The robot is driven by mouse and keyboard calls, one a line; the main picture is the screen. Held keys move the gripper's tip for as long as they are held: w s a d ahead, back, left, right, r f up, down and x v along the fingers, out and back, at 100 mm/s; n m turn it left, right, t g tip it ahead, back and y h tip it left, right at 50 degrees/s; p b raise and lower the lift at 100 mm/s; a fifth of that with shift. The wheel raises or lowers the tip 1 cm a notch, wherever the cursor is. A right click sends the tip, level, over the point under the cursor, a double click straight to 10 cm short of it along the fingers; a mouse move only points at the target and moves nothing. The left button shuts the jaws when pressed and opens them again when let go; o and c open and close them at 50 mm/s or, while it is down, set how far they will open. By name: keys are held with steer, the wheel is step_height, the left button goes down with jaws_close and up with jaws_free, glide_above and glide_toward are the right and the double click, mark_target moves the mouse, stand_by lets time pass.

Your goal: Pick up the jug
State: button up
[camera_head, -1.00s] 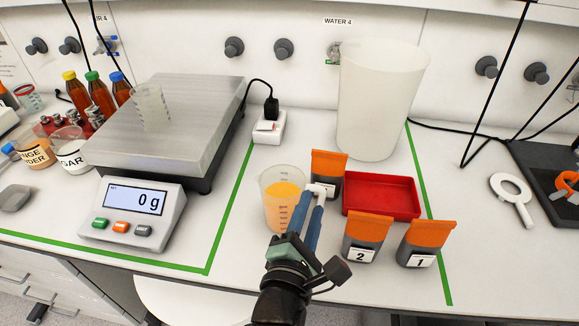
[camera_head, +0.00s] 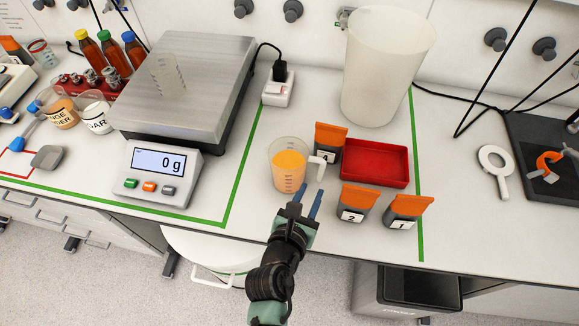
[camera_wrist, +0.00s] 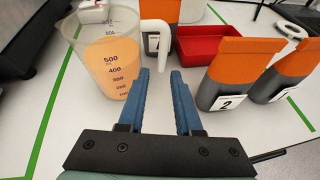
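The jug (camera_head: 287,170) is a clear measuring jug with orange juice in it and a white handle on its right side. My gripper (camera_head: 308,196) has two blue fingers, apart and empty, just in front of the handle. In the wrist view my gripper (camera_wrist: 160,78) shows a clear gap between its fingers. It does not appear to touch the jug.
Orange-topped pouches stand behind the jug (camera_head: 331,138) and to the right (camera_head: 357,203), (camera_head: 408,211). A red tray (camera_head: 376,186) lies right of the jug. A tall white container (camera_head: 388,68) stands behind. The scale (camera_head: 158,175) reads 0 g. Bare bench lies left of the jug.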

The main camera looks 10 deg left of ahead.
mark_target(320, 174)
steer(key=shift+x, duration=1.15)
steer(key=shift+r+x, duration=0.15)
steer(key=shift+x, duration=1.3)
steer(key=shift+r+x, duration=0.1)
steer(key=shift+x, duration=1.35)
steer(key=shift+d, duration=0.2)
jaws_close()
steer(key=shift+r, duration=0.25)
